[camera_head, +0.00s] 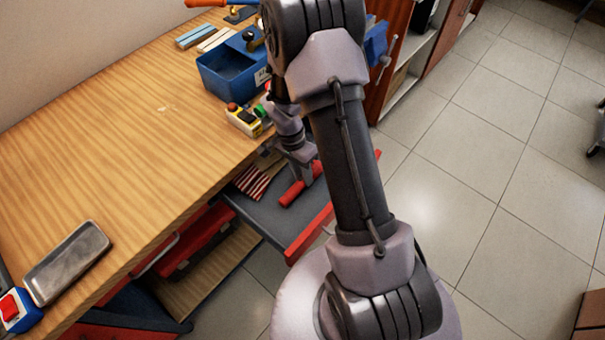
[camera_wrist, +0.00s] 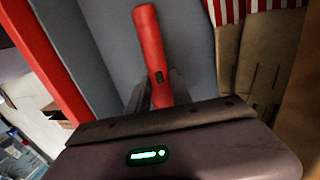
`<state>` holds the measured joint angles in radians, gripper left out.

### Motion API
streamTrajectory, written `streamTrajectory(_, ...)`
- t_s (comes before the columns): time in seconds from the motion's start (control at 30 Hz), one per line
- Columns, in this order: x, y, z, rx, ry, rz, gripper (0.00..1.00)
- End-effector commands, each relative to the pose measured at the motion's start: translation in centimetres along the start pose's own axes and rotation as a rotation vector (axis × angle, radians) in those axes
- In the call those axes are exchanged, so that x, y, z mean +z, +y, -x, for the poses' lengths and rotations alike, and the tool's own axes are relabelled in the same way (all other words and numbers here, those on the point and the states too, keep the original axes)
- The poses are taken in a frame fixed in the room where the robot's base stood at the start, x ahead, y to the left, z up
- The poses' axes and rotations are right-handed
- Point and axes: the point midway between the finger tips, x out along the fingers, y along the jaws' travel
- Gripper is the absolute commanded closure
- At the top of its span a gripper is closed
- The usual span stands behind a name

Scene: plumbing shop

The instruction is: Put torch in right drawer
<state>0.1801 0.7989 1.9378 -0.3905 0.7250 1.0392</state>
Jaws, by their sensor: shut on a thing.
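The red torch (camera_head: 293,193) is in the open right drawer (camera_head: 262,212), over its grey floor near the red front. In the wrist view the torch (camera_wrist: 148,40) sticks out beyond my gripper (camera_wrist: 160,92), which is shut on it. I cannot tell whether the torch touches the drawer floor. My gripper (camera_head: 308,172) is low inside the drawer, partly hidden behind my arm in the head view. Striped red and white packets (camera_head: 251,182) and brown items (camera_wrist: 262,60) lie in the drawer's inner part.
The wooden workbench (camera_head: 120,130) stands left of the drawer. On it are a blue bin (camera_head: 225,75), a yellow device (camera_head: 243,120), a metal tray (camera_head: 68,262) and a red switch box (camera_head: 15,308). A blue vise (camera_head: 377,45) is at the far edge. Tiled floor (camera_head: 480,190) is clear at right.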

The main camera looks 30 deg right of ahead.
Motion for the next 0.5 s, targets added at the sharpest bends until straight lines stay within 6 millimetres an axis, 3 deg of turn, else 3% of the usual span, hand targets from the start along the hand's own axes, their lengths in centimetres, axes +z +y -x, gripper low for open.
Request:
streamTrajectory(0.03, 0.0, 0.0, -0.2, 0.000, 0.000, 0.000, 0.70)
streamTrajectory(0.13, 0.0, 0.0, -0.1, 0.000, 0.000, 0.000, 0.53)
streamTrajectory(0.4, 0.0, 0.0, 0.0, 0.000, 0.000, 0.000, 0.53)
streamTrajectory(0.5, 0.0, 0.1, 1.0, -0.001, 0.001, 0.000, 0.53)
